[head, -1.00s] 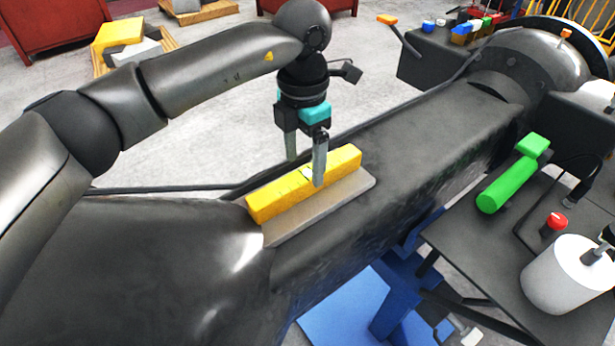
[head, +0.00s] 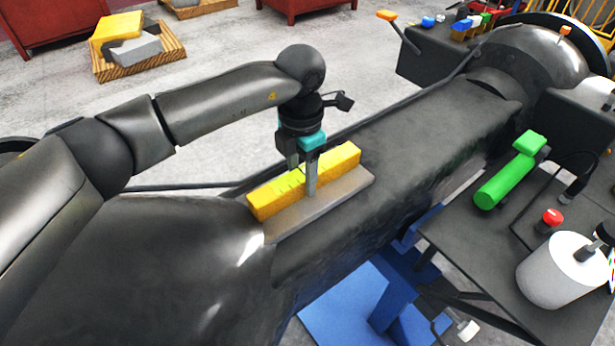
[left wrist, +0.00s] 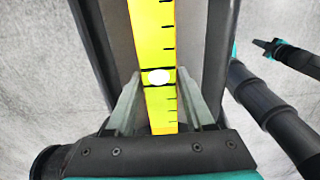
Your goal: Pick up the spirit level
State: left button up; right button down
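The spirit level (head: 335,166) is a yellow bar lying on a pale flat pad (head: 335,197) on top of a large dark casting (head: 430,140). My left gripper (head: 308,188) points down over its middle, one finger in front of the near side. The far fingertip is hidden behind the level. In the left wrist view the level (left wrist: 155,40) shows black tick marks and a white oval spot. It runs between the two fingers of the left gripper (left wrist: 160,85), which look open, with a slight gap at the tips.
A dark side table (head: 465,235) at right holds a green cylinder-shaped tool (head: 508,180), a red button (head: 552,217) and a white canister (head: 560,272). Blue supports (head: 385,300) stand below. A wooden pallet (head: 145,65) sits at the back left on open floor.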

pick_arm(q)
grip_shut()
jog(key=shift+r, duration=0.1)
dwell(0.5)
